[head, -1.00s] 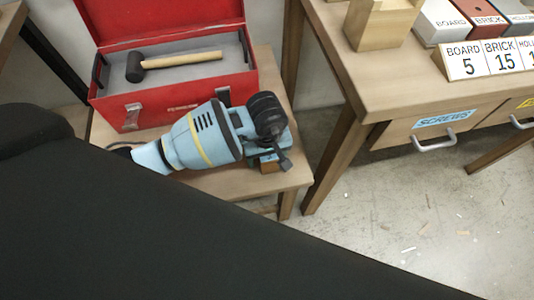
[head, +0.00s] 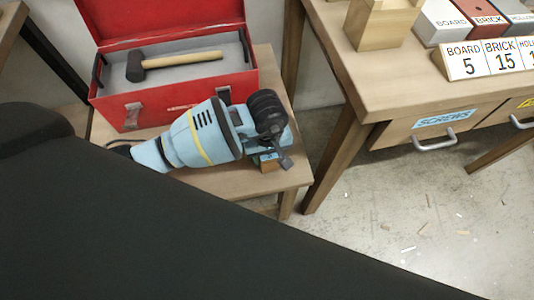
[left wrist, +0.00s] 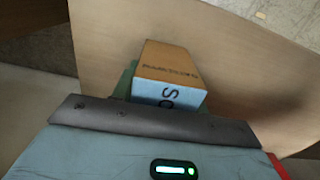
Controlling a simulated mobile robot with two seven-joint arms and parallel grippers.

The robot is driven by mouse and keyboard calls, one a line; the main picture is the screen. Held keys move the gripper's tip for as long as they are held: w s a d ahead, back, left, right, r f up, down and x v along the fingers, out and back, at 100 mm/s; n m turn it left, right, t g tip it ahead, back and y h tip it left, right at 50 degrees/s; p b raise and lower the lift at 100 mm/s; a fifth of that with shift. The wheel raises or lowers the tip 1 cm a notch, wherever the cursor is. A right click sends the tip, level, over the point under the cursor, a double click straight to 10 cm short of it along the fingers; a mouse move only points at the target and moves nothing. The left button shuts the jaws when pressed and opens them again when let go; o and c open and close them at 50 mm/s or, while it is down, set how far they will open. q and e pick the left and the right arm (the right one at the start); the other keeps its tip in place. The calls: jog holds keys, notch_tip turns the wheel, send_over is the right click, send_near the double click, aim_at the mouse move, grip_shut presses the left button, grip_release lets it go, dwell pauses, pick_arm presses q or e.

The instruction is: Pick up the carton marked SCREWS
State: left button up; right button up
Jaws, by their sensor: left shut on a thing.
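The carton (left wrist: 168,77) shows in the left wrist view, with a brown face bearing small print and a light blue face with the letters "SC" or "SO" partly visible. In the head view only a small brown and blue part of the carton (head: 268,165) shows under my left gripper (head: 272,153), at the right end of the small wooden bench (head: 232,181). My left gripper is shut on the carton and hides most of it. I cannot tell whether the carton touches the bench top. My right gripper is not in view.
An open red toolbox (head: 178,96) with a mallet (head: 172,62) stands behind my left gripper on the bench. At right is a table (head: 430,88) with a drawer labelled SCREWS (head: 444,119), a wooden block and number cards. The floor between has small scraps.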

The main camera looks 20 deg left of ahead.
pick_arm(q)
jog(key=shift+r, duration=0.5)
notch_tip(320, 180, up, 2)
jog(key=shift+r, duration=0.25)
jog(key=s+d+r, duration=0.1)
jog(key=s, duration=1.5)
jog(key=shift+p, duration=0.3)
jog(key=shift+w, duration=0.1)
